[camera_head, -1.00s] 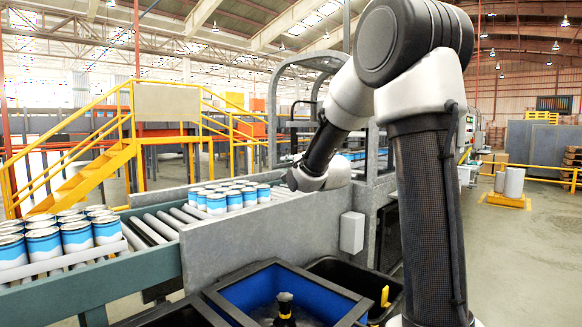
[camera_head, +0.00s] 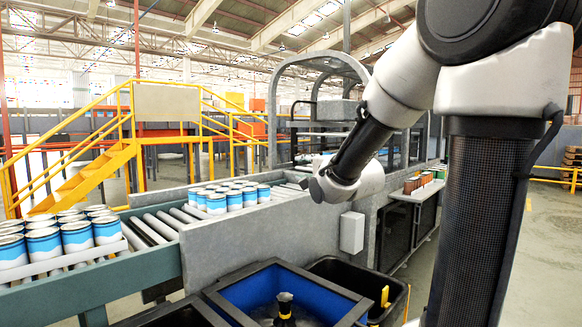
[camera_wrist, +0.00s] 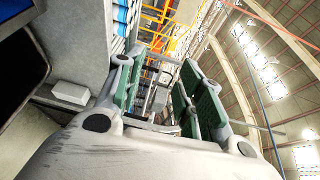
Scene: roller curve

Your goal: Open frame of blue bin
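The blue bin (camera_head: 262,289) stands at the bottom of the head view, below the grey conveyor side wall. A dark rectangular frame (camera_head: 318,281) runs around its top edge. A black upright piece with a yellow band (camera_head: 285,308) shows inside the frame opening; its lower end is cut off by the picture. My gripper (camera_wrist: 160,64) is open and empty in the wrist view, its two green-padded fingers well apart. In the head view my wrist is above the conveyor wall, up and right of the blue bin and apart from it; the fingers are hard to make out there.
A black bin (camera_head: 340,269) with a yellow handle (camera_head: 385,297) stands right of the blue bin. The grey side wall (camera_head: 262,240) carries a small white box (camera_head: 352,232). Blue-and-white cans (camera_head: 236,197) stand on the roller conveyor behind. A shelf with small items (camera_head: 418,190) is further right.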

